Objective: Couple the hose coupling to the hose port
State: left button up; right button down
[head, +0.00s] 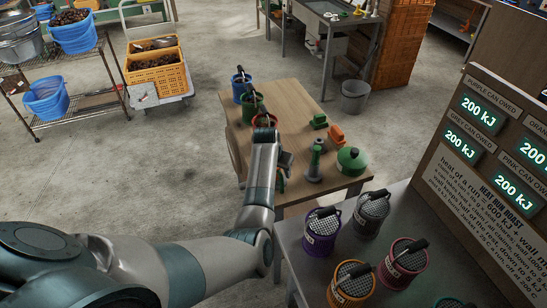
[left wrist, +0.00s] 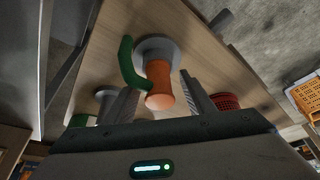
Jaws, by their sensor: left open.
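In the left wrist view, an orange rounded cylinder (left wrist: 159,85), which looks like the hose coupling or its port, stands on a round grey flange (left wrist: 155,46) on the wooden table. A curved green piece (left wrist: 127,62) runs beside it. My left gripper (left wrist: 158,100) is open, with one finger on either side of the orange cylinder; I cannot tell whether they touch it. In the head view my left gripper (head: 285,162) is over the table, and my forearm hides most of what is below it. A grey upright fitting with a green top (head: 315,163) stands just right of it. My right gripper is not in view.
The wooden table (head: 290,105) also holds several cans at its left, green (head: 319,121) and orange (head: 336,135) blocks, and a green domed object (head: 352,160). Several cans stand on the grey counter (head: 293,240) in front. A bucket (head: 354,96) stands beyond the table.

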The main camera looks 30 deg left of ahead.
pick_arm(q)
jog(key=b+v, duration=0.3)
jog(key=v, duration=1.4)
jog(key=shift+f, duration=0.15)
jog(key=s+d+f+y, duration=0.2)
jog(key=s+f, duration=1.1)
jog(key=f, duration=0.2)
jog(key=s+d+f+m+g+b, duration=0.15)
jog(key=s+f, duration=0.35)
jog(key=f, duration=0.7)
jog(key=s+d+f+h+b, duration=0.15)
jog(key=s+f, duration=0.35)
jog(key=f, duration=0.7)
jog(key=s+d+f+m+g+b, duration=0.1)
jog(key=s+d+f, duration=0.3)
jog(key=f, duration=0.8)
jog(key=s+f, duration=0.6)
jog(key=s, duration=0.5)
jog(key=s+f+b, duration=0.1)
jog(key=s+f, duration=0.5)
jog(key=s, duration=0.5)
jog(key=s+f+b, duration=0.1)
jog(key=s+f, duration=0.5)
jog(key=s, duration=0.5)
jog(key=shift+g+h, duration=0.35)
jog(key=shift+g, duration=0.1)
jog(key=shift+f+m, duration=0.1)
jog(key=shift+m, duration=0.15)
